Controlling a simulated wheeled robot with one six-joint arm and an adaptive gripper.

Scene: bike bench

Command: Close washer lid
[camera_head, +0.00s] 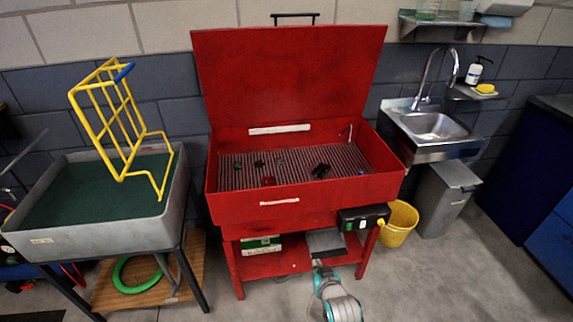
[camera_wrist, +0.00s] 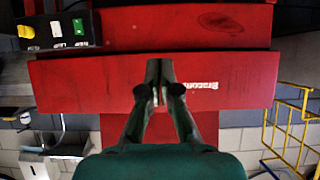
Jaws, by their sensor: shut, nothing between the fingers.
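The red washer (camera_head: 225,206) stands against the wall, in the middle of the head view. Its lid (camera_head: 285,75) is open, standing upright at the back with a black handle (camera_head: 295,16) on its top edge. The tub is open, and a few small parts lie on its ribbed floor. My gripper (camera_head: 318,264) is low in front of the washer, below the front wall, apart from the lid. In the wrist view my gripper (camera_wrist: 160,92) has its fingers together and empty, in front of a red washer panel (camera_wrist: 90,87) with a white label. The view looks upside down.
A grey basin (camera_head: 75,240) with a yellow rack (camera_head: 122,130) stands left. A black switch box (camera_head: 362,218) sits on the washer's front right corner. A yellow bucket (camera_head: 400,222), grey bin (camera_head: 445,198) and sink (camera_head: 432,126) are right. Floor in front is largely clear.

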